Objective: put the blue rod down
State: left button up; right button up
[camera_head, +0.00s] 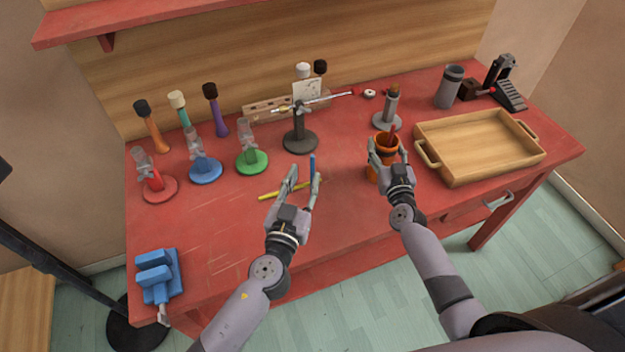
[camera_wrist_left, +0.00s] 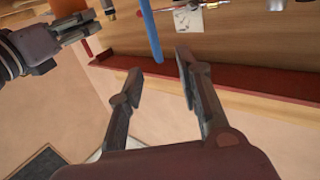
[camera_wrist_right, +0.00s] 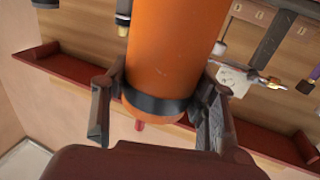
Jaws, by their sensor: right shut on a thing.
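The blue rod (camera_head: 312,163) is upright by the fingertips of my left gripper (camera_head: 302,178). In the left wrist view the rod (camera_wrist_left: 150,28) shows between and beyond the two spread fingers, with a gap on both sides. That gripper (camera_wrist_left: 160,66) is open. I cannot tell whether the rod's far end rests on the table. My right gripper (camera_head: 387,150) is shut on an orange cup (camera_head: 384,143) with a dark band. The cup (camera_wrist_right: 172,50) fills the space between the fingers in the right wrist view. A red stick (camera_head: 391,132) rises at the cup.
A yellow rod (camera_head: 275,194) lies on the red table (camera_head: 225,225) beside my left gripper. A dark stand (camera_head: 300,142) is behind it. A wooden tray (camera_head: 480,148) sits right of the cup. The front middle is clear.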

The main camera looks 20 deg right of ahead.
aim_at(312, 161)
pick_arm(q)
jog(key=x, duration=0.7)
jog(key=shift+w+d+f, duration=0.1)
jog(key=shift+d, duration=0.05)
jog(key=shift+c, duration=0.5)
grip_shut()
